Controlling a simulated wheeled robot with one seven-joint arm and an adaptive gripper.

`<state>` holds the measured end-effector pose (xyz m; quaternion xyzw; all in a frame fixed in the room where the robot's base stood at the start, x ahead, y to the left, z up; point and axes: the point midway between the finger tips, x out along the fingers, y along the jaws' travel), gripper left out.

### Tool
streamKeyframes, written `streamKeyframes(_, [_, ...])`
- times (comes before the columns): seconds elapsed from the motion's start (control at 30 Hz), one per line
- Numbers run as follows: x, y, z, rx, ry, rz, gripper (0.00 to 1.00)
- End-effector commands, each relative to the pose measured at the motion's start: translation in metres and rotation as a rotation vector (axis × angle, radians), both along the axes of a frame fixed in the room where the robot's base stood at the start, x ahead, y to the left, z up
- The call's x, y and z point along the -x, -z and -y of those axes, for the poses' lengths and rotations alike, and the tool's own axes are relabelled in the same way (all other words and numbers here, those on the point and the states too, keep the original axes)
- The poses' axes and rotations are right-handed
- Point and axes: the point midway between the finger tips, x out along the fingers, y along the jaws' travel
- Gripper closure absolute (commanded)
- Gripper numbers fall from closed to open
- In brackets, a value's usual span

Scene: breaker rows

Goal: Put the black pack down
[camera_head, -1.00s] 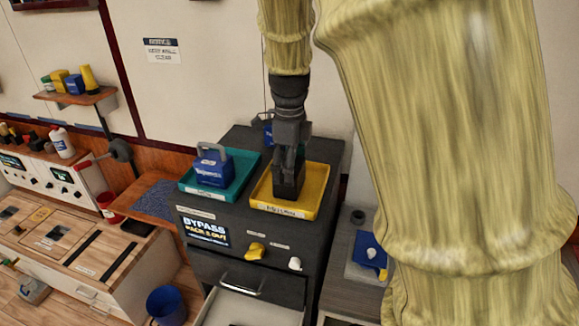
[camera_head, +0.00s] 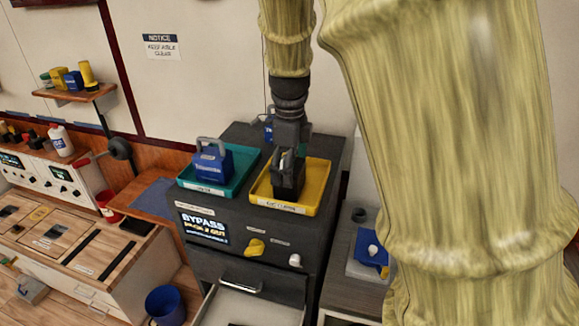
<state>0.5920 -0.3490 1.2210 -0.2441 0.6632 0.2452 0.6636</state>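The black pack (camera_head: 287,181) sits upright in the yellow tray (camera_head: 314,193) on top of the dark cabinet. My gripper (camera_head: 289,158) points down from above, with its fingers at the top of the pack. A light strip, perhaps the pack's handle, shows between the dark fingers. The dark fingers blend with the pack, so I cannot tell whether they are open or shut on it.
A teal tray (camera_head: 240,178) with a blue pack (camera_head: 212,165) stands just left of the yellow tray. A drawer (camera_head: 247,303) is pulled out below. A yellow knob (camera_head: 253,247) and a white knob (camera_head: 295,260) are on the cabinet front.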

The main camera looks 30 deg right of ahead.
Motion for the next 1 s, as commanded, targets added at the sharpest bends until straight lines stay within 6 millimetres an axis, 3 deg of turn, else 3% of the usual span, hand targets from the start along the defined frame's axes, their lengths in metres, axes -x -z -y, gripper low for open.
streamKeyframes(0.37, [-0.001,-0.006,0.000,0.001,0.000,0.002,0.00])
streamKeyframes(1.0, [-0.001,-0.107,0.000,0.002,-0.001,0.002,0.00])
